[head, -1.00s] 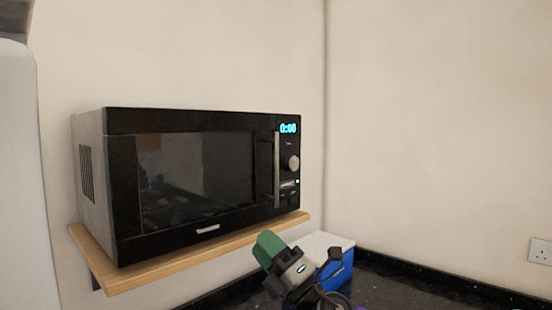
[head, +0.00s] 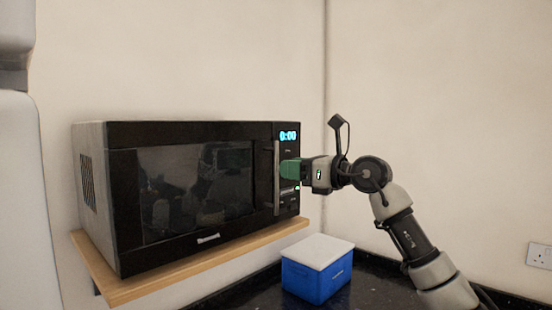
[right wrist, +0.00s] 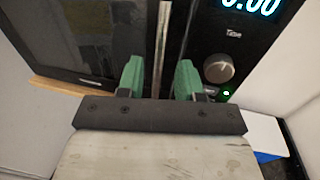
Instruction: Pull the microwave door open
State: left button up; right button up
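The black microwave (head: 190,190) stands on a wooden shelf with its dark glass door shut. Its upright metal handle (head: 276,202) is on the door's right side, beside the control panel; it also shows in the right wrist view (right wrist: 162,45). My right gripper (head: 285,172) is at mid-height of the handle, partly over the panel. In the right wrist view its green fingers (right wrist: 159,68) are apart, one on each side of the handle's line. They do not close on it; whether the tips reach past the bar I cannot tell. My left gripper is not in view.
The wooden shelf (head: 170,279) holds the microwave. A blue box with a white lid (head: 318,270) stands on the dark granite counter (head: 385,280) below. The knob (right wrist: 218,68) is close to the right-hand finger. Walls meet in a corner behind.

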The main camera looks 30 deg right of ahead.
aim_at(276, 166)
jog(key=p+x, duration=0.1)
jog(key=x, duration=0.3)
jog(key=shift+w+a+p, duration=0.25)
jog(key=shift+w+p, duration=0.05)
grip_shut()
